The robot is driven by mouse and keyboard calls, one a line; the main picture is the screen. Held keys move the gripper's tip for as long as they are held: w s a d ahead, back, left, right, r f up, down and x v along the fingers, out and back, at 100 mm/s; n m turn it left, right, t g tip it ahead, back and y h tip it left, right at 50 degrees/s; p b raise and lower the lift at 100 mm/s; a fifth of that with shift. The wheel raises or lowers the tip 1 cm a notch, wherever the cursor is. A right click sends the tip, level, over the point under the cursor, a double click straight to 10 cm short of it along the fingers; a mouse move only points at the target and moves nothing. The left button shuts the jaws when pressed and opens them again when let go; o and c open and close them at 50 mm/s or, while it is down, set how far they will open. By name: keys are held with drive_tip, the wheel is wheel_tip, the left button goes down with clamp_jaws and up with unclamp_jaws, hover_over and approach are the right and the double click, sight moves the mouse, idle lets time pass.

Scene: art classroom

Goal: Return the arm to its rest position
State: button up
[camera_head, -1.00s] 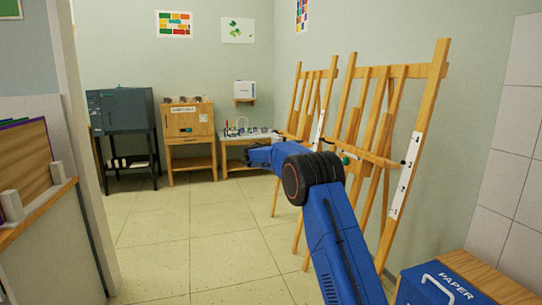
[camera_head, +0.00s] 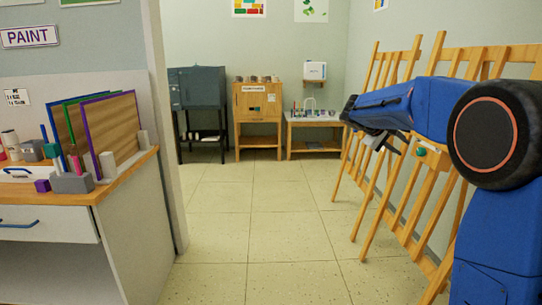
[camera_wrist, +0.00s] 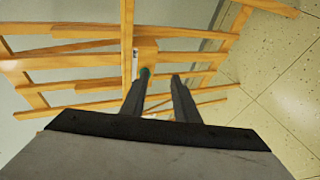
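My blue arm (camera_head: 400,108) reaches in from the right side of the head view, bent at a large dark round joint. My gripper (camera_head: 388,147) is at its far end, in front of the wooden easels (camera_head: 440,165). In the wrist view my gripper (camera_wrist: 160,76) shows two dark fingers apart, with nothing seen held between them. A small green round thing (camera_head: 421,151) shows against an easel to the right of the gripper. It also shows by the left fingertip in the wrist view (camera_wrist: 145,73); I cannot tell whether they touch.
A counter (camera_head: 130,178) at left holds upright panels (camera_head: 110,125) and small blocks, beside a wall edge (camera_head: 165,130). A dark kiln-like cabinet (camera_head: 197,90), a wooden cabinet (camera_head: 257,103) and a small table (camera_head: 314,126) stand at the back. The tiled floor (camera_head: 262,205) in the middle is clear.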

drive_tip(key=s+a+f+m+y, duration=0.1)
drive_tip(key=s+a+f+y, duration=0.2)
drive_tip(key=s, duration=1.3)
drive_tip(key=s+a+f+m+y, duration=0.1)
drive_tip(key=s+a+f+y, duration=0.3)
drive_tip(key=s, duration=1.3)
drive_tip(key=s+a+f+m+y, duration=0.1)
drive_tip(key=s+a+f+y, duration=0.2)
drive_tip(key=s+a+f, duration=0.6)
drive_tip(key=s+f, duration=0.3)
drive_tip(key=s, duration=0.4)
drive_tip(key=shift+s+a+f+y, duration=0.2)
drive_tip(key=shift+s+y, duration=0.05)
drive_tip(key=shift+y, duration=0.15)
